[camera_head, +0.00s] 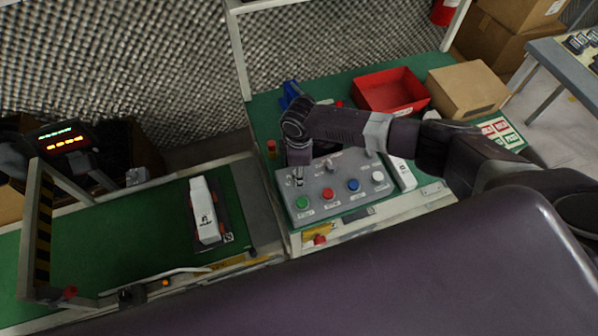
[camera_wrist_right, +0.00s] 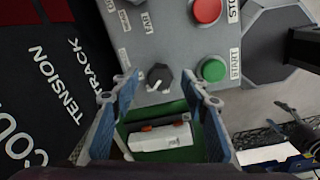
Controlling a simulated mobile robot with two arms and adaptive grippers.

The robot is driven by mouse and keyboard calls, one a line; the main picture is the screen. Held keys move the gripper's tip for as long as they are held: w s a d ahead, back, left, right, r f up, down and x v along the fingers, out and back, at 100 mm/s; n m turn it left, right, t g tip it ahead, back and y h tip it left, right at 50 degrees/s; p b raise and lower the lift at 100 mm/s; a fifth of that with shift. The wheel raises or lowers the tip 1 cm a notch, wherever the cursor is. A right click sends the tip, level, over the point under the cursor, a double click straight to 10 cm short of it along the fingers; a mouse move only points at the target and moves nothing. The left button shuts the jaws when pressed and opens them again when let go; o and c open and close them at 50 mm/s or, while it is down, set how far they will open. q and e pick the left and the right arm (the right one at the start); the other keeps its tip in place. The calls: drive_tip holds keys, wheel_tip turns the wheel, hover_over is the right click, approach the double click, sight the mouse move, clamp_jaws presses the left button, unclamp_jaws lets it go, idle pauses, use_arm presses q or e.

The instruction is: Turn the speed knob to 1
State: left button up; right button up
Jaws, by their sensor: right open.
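A grey control panel (camera_head: 340,190) with a row of coloured buttons and small knobs stands on the green table. A dark knob with a white pointer (camera_wrist_right: 158,77) shows in the right wrist view, beside the green START button (camera_wrist_right: 213,70). The small labels around it are too small to read surely. My right gripper (camera_head: 299,178) points down over the panel's left end and hides much of the knob there. In the right wrist view my right gripper (camera_wrist_right: 160,85) is open, its blue pads on either side of the knob with gaps. My left gripper is not in view.
A red bin (camera_head: 390,92) and a cardboard box (camera_head: 468,91) stand behind the panel. A white device (camera_head: 205,210) lies on the green conveyor to the left. A red STOP button (camera_wrist_right: 206,10) is close to the knob.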

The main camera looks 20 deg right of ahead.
drive_tip(key=shift+f, duration=0.5)
clamp_jaws()
